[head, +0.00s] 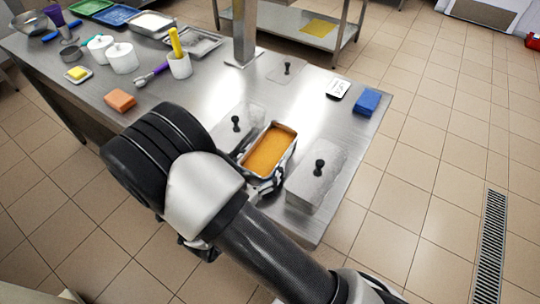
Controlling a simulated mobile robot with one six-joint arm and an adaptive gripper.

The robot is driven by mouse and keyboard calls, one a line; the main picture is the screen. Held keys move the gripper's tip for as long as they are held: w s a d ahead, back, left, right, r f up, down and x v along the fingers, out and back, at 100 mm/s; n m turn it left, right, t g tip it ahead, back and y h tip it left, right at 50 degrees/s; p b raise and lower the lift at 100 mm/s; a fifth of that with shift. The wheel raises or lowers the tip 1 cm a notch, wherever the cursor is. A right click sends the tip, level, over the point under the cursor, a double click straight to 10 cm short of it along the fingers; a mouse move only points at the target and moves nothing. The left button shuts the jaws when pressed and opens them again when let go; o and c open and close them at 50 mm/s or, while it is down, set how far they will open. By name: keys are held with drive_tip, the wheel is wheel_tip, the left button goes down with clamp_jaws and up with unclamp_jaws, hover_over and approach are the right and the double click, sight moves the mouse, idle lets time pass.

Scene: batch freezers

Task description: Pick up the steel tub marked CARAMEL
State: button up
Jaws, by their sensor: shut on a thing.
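An open steel tub (291,140) with an orange-brown filling stands out between two lidded steel tubs in the head view. No CARAMEL marking can be read on it. My gripper (266,184) is at the near end of this open tub and is shut on it. My arm hides part of the gripper, and the fingertips are hard to make out. Whether the tub touches the steel table (215,95) cannot be told.
Lidded tubs stand close by on the left (237,127) and right (316,176). A loose lid (287,69), a small white card (338,89) and a blue block (367,101) lie behind. An orange block (120,99) and several containers are at left.

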drive_tip(key=c, duration=0.6)
drive_tip(key=shift+r, duration=0.1)
drive_tip(key=shift+c, duration=0.2)
